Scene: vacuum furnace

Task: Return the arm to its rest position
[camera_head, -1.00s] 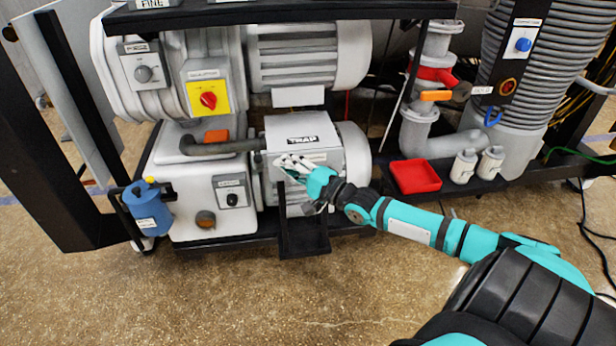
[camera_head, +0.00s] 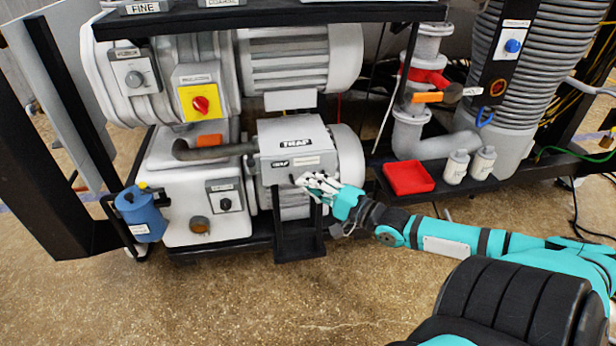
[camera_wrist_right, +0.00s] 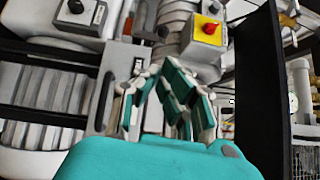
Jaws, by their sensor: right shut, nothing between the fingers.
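My right arm comes in from the right in the head view, teal and black. Its gripper (camera_head: 318,184) is in front of the lower part of the grey box labelled TRAP (camera_head: 292,142), above a small black bracket (camera_head: 299,240). The fingers are shut with nothing between them. In the right wrist view the gripper (camera_wrist_right: 172,75) points toward the pump unit, its teal and white fingers close together. I cannot tell from these views whether the fingertips touch the box. My left gripper is not in view.
A red tray (camera_head: 409,178) and two white bottles (camera_head: 469,165) stand on the black shelf to the right. A blue bottle (camera_head: 141,214) hangs at the left. A yellow switch box with a red knob (camera_head: 200,103) is above. The floor (camera_head: 250,300) in front is clear.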

